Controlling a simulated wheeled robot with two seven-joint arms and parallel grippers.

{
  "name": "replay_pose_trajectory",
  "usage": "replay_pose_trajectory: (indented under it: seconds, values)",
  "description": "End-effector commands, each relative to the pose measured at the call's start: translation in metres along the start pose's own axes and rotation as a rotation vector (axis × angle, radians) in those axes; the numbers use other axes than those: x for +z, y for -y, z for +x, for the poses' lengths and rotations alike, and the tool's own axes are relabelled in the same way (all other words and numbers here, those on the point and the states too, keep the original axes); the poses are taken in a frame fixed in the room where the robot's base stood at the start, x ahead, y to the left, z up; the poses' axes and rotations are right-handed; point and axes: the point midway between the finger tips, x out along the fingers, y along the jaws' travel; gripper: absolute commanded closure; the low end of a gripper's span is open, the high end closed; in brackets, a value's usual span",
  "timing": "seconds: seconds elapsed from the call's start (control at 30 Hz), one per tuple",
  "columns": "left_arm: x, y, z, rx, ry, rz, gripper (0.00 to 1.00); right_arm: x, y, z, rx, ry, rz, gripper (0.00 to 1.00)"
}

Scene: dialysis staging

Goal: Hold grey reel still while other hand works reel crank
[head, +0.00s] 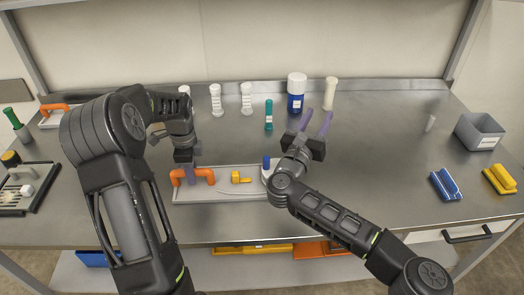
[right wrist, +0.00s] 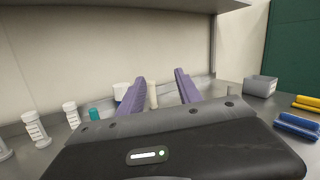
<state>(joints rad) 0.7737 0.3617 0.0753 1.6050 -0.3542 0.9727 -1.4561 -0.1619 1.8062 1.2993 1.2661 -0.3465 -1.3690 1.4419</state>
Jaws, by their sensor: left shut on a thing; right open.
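A long pale grey base (head: 222,193) lies near the bench's front edge, with an orange handle (head: 206,174) at its left end and a small yellow part (head: 240,178) mid-way. At its right end a blue knob (head: 266,162) stands on a pale part, seemingly the reel crank, partly hidden by my right arm. My left gripper (head: 190,176) is shut on the orange handle from above. My right gripper (head: 318,120) is open and empty, beyond the base to the right, its purple fingers pointing towards the back. The purple fingers also show in the right wrist view (right wrist: 160,88).
White bottles (head: 216,100), a teal tube (head: 269,115), a blue-and-white bottle (head: 296,93) and a cream cylinder (head: 330,93) stand along the back. A grey bin (head: 480,132), blue pack (head: 445,184) and yellow pack (head: 499,179) are at right. The bench between is clear.

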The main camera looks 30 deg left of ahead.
Motion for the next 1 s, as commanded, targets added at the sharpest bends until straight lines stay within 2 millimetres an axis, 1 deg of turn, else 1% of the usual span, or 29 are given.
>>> replay_pose_trajectory:
  seconds: [0.03,0.07,0.1,0.17,0.2,0.27,0.3,0.37,0.4,0.47,0.5,0.57,0.6,0.7,0.77,0.9,1.0]
  values:
    - [0.000,0.000,0.000,0.000,0.000,0.000,1.00,0.009,0.024,0.013,0.023,0.087,-0.164,0.59]
    - [0.000,0.000,0.000,0.000,0.000,0.000,1.00,0.011,0.027,0.014,0.050,0.132,-0.278,0.59]
    - [0.000,0.000,0.000,0.000,0.000,0.000,1.00,0.011,0.029,0.013,0.082,0.187,-0.428,0.59]
    - [0.000,0.000,0.000,0.000,0.000,0.000,1.00,0.008,0.031,0.010,0.126,0.266,-0.655,0.59]
    - [0.000,0.000,0.000,0.000,0.000,0.000,1.00,0.003,0.029,0.005,0.154,0.317,-0.805,0.59]
    - [0.000,0.000,0.000,0.000,0.000,0.000,1.00,-0.007,0.026,-0.004,0.192,0.394,-1.025,0.59]
    - [0.000,0.000,0.000,0.000,0.000,0.000,1.00,-0.015,0.023,-0.011,0.216,0.447,-1.166,0.59]
    - [0.000,0.000,0.000,0.000,0.000,0.000,1.00,-0.029,0.017,-0.025,0.250,0.532,-1.372,0.59]
    - [0.000,0.000,0.000,0.000,0.000,0.000,1.00,-0.039,0.013,-0.035,0.270,0.594,-1.503,0.59]
    - [0.000,0.000,0.000,0.000,0.000,0.000,1.00,-0.053,0.005,-0.052,0.294,0.695,-1.692,0.59]
    - [0.000,0.000,0.000,0.000,0.000,0.000,1.00,-0.063,-0.001,-0.064,0.307,0.769,-1.812,0.59]
    - [0.000,0.000,0.000,0.000,0.000,0.000,1.00,-0.075,-0.012,-0.084,0.316,0.890,-1.975,0.59]
    - [0.000,0.000,0.000,0.000,0.000,0.000,1.00,-0.083,-0.019,-0.098,0.317,0.975,-2.072,0.59]
    - [0.000,0.000,0.000,0.000,0.000,0.000,1.00,-0.097,-0.037,-0.128,0.289,1.176,-2.265,0.59]
    - [0.000,0.000,0.000,0.000,0.000,0.000,1.00,-0.100,-0.044,-0.139,0.251,1.272,-2.351,0.59]
    - [0.000,0.000,0.000,-0.001,0.000,0.000,1.00,-0.104,-0.050,-0.148,0.167,1.406,-2.494,0.59]
    - [0.000,0.000,0.000,-0.001,0.000,0.000,1.00,-0.105,-0.051,-0.149,0.130,1.440,-2.543,0.59]
